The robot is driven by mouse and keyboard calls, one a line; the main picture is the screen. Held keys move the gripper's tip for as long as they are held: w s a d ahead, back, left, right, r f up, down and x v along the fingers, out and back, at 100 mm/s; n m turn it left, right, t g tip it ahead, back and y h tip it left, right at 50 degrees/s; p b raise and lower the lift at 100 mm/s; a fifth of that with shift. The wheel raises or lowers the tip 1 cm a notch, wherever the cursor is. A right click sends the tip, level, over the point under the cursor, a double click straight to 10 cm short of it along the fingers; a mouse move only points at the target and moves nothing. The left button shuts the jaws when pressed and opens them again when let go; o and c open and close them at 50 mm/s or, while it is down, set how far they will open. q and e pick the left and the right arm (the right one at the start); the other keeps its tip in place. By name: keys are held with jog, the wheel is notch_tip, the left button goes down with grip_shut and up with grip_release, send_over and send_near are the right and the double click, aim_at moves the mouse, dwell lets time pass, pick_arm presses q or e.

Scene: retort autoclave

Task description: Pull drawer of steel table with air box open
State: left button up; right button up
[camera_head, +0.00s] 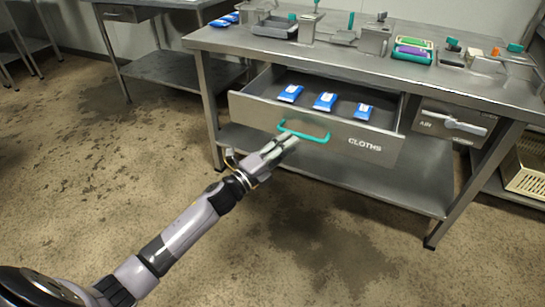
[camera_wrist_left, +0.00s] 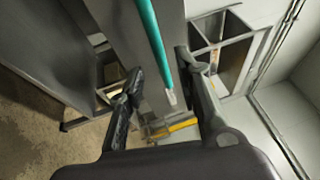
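The steel table (camera_head: 360,62) stands in the upper right of the head view. Its drawer (camera_head: 255,107), marked CLOTHS, is pulled out and holds 3 blue packets. The drawer has a teal handle (camera_head: 304,135), which also shows in the left wrist view (camera_wrist_left: 153,38). The air box (camera_head: 450,124) hangs under the tabletop, right of the drawer. My left gripper (camera_head: 289,143) is at the left end of the handle. In the left wrist view its fingers are apart, with the handle bar between them and a gap beside it. My right gripper is out of view.
Trays, metal holders and teal-handled tools crowd the tabletop. A lower shelf (camera_head: 400,185) runs under the drawer. Another steel table (camera_head: 165,70) stands at the back left, and a beige crate (camera_head: 527,168) is at the right. The floor in front is clear.

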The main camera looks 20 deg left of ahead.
pick_arm(q)
jog(key=v, duration=0.6)
jog(key=shift+s, duration=0.1)
dwell(0.3)
